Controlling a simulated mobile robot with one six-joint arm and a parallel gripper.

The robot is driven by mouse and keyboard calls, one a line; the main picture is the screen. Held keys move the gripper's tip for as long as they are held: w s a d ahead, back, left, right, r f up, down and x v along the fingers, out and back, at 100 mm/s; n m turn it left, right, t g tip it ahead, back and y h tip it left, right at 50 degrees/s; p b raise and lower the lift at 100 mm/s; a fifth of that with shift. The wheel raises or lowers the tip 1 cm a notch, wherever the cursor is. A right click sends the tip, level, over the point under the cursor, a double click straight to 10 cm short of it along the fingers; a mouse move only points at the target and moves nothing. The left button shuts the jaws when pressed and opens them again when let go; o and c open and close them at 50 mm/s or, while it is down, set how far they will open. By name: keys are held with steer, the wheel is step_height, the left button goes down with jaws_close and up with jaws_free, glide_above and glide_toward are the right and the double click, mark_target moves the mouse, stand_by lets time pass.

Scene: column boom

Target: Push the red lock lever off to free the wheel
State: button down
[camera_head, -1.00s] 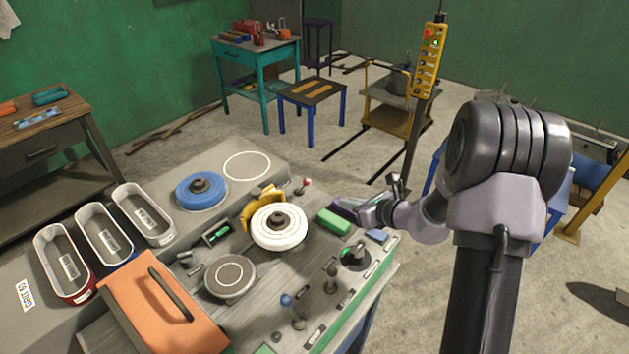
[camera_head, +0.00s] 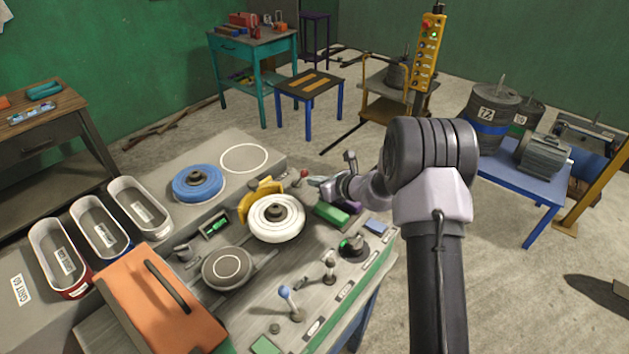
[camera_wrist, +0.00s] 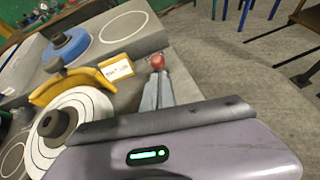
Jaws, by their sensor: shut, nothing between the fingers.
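The red lock lever's round knob (camera_head: 304,172) stands at the bench's back edge, right of the yellow guard (camera_head: 262,190). The white wheel (camera_head: 290,228) with a dark hub lies in front of that guard. My gripper (camera_head: 314,181) is shut and empty, its tips just right of the red knob. In the wrist view the closed grey fingers (camera_wrist: 158,84) point at the red knob (camera_wrist: 157,62), which shows just beyond the tips. Contact cannot be told. The lever's lower part is hidden behind the fingers. The wheel (camera_wrist: 95,105) and guard (camera_wrist: 70,85) are at left there.
A green block (camera_head: 331,213) lies on the bench under my arm. A blue disc (camera_head: 185,188), a grey disc (camera_head: 245,280), an orange box (camera_head: 130,300) and several upright levers share the bench. Open floor lies beyond its right edge.

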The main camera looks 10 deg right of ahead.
steer(key=shift+w+a, duration=0.1)
steer(key=shift+w, duration=0.15)
steer(key=shift+r, duration=0.2)
